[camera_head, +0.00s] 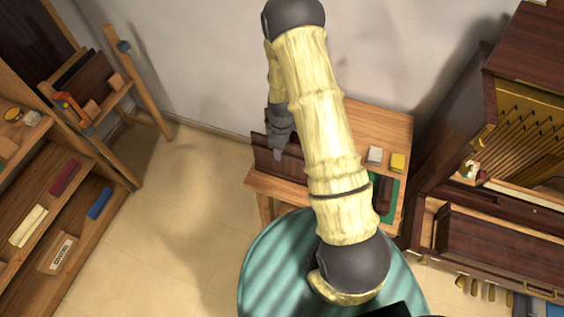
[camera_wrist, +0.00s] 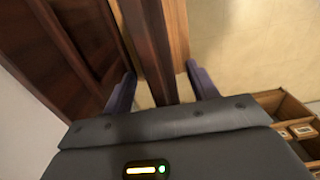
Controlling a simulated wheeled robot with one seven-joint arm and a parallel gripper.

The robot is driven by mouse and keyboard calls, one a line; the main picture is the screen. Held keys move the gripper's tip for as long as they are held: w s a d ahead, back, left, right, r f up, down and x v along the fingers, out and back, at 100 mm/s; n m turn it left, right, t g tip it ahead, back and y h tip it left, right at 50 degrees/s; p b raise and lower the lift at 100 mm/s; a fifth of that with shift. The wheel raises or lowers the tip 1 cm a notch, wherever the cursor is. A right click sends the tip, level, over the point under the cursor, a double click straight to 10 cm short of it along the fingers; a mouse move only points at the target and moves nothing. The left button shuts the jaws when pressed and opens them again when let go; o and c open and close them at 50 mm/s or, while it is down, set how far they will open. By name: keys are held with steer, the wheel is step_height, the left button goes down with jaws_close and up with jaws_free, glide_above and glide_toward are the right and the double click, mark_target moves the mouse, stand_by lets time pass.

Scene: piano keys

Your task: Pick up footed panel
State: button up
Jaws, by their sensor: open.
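A dark reddish-brown panel, seemingly the footed panel (camera_head: 264,156), stands upright on the wooden table, partly hidden behind my arm and gripper. My gripper (camera_head: 279,150) is at its top edge. In the wrist view, the two fingers of my gripper (camera_wrist: 161,84) are apart, with a dark panel strip (camera_wrist: 153,45) running between them. The panel's feet are not visible.
A dark wooden piano case (camera_head: 482,135) stands at right. Shelves (camera_head: 85,215) and an easel-like stand (camera_head: 150,95) are at left. The floor between is clear.

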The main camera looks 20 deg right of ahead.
stand_by(0.3)
jaws_close()
steer(key=shift+r, duration=0.1)
step_height(320, 180, up, 10)
steer(key=b, duration=0.3)
steer(key=shift+b, duration=0.3)
stand_by(0.3)
stand_by(0.5)
